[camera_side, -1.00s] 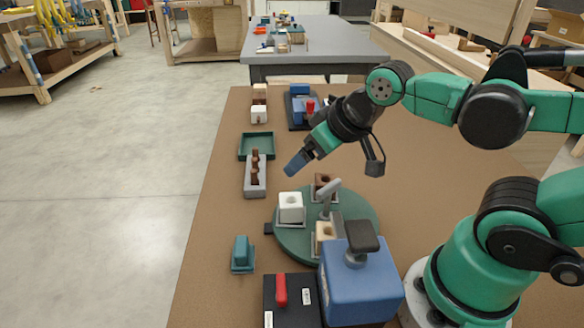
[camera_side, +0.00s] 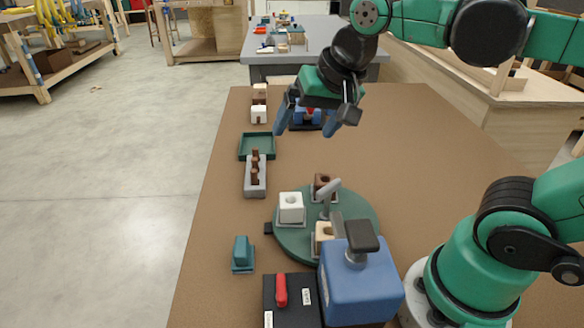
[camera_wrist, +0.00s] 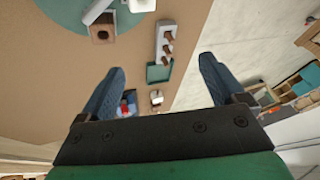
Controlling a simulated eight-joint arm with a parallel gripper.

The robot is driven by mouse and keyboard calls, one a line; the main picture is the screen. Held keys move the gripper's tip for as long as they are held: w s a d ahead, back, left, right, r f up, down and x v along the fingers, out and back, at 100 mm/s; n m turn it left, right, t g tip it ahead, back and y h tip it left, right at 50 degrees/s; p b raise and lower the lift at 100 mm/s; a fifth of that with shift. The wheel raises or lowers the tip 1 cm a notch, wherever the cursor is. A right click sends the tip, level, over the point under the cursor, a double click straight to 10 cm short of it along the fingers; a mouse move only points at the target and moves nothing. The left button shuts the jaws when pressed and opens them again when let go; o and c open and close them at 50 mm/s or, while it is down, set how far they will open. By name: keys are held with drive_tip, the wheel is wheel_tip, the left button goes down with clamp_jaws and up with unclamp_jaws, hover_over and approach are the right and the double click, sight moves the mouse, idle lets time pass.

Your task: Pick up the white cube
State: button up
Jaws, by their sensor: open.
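A white cube (camera_side: 291,208) with a hole in its top sits in a holder at the left of the green round plate (camera_side: 362,212). Its edge shows at the top of the wrist view (camera_wrist: 142,4). Another white block (camera_side: 258,114) stands at the front of a short row at the table's far left; it appears small in the wrist view (camera_wrist: 156,97). My gripper (camera_side: 306,130) is open and empty, fingers pointing down, above the far part of the table. It is apart from both white pieces. In the wrist view its fingers (camera_wrist: 162,66) are spread wide.
The plate also carries a brown block (camera_side: 322,183), a cream block (camera_side: 324,232) and a grey lever. A green tray (camera_side: 243,156) and grey peg rack (camera_side: 255,190) lie left. A blue clamp device (camera_side: 360,288) stands in front. The table's right middle is clear.

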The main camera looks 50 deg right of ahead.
drive_tip(key=m+g, duration=0.2)
drive_tip(key=m, duration=0.4)
drive_tip(key=m+g, duration=0.3)
drive_tip(key=m, duration=1.2)
hover_over(291, 199)
drive_tip(key=f, duration=0.8)
drive_tip(key=shift+s+a+f, duration=0.25)
drive_tip(key=shift+a+f, duration=0.1)
drive_tip(key=shift+f, duration=3.15)
clamp_jaws()
drive_tip(key=shift+r, duration=0.15)
